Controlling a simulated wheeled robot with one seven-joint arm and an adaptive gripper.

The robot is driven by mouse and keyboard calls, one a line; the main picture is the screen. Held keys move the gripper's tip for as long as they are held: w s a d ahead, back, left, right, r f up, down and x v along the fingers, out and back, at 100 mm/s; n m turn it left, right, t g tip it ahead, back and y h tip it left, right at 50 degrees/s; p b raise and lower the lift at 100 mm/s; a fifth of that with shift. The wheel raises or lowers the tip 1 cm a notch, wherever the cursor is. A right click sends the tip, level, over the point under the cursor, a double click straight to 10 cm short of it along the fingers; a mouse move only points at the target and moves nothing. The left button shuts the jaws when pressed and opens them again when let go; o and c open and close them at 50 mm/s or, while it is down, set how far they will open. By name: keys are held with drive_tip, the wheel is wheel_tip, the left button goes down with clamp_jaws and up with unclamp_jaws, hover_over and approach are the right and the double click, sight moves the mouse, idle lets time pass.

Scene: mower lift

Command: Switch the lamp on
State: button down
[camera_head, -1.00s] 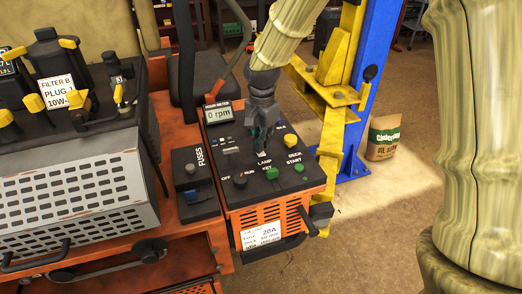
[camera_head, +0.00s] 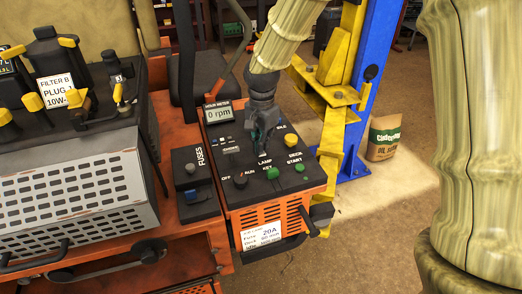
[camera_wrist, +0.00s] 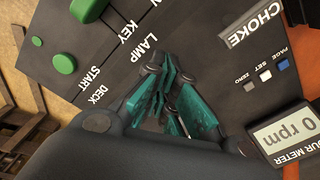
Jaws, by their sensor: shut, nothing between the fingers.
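The black control panel (camera_head: 240,163) on the orange mower body carries a white LAMP label (camera_head: 265,161), which also shows in the wrist view (camera_wrist: 139,49). My gripper (camera_head: 262,150) points down at the panel just behind this label. In the wrist view my gripper's teal fingers (camera_wrist: 160,70) are closed together, with their tips beside the LAMP label. The lamp switch itself is hidden or too small to make out at the fingertips. I cannot tell whether the fingers touch it.
Around the fingers are a black OFF/RUN knob (camera_head: 240,181), a green key knob (camera_head: 272,173), a green start button (camera_head: 299,168), a yellow knob (camera_head: 291,140) and the rpm display (camera_head: 217,115). A yellow and blue lift post (camera_head: 359,100) stands close on the right.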

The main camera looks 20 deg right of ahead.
drive_tip(key=shift+f, duration=0.75)
idle(0.5)
drive_tip(key=shift+r, duration=0.1)
drive_tip(key=shift+r+p, duration=2.55)
drive_tip(key=shift+r, duration=0.9)
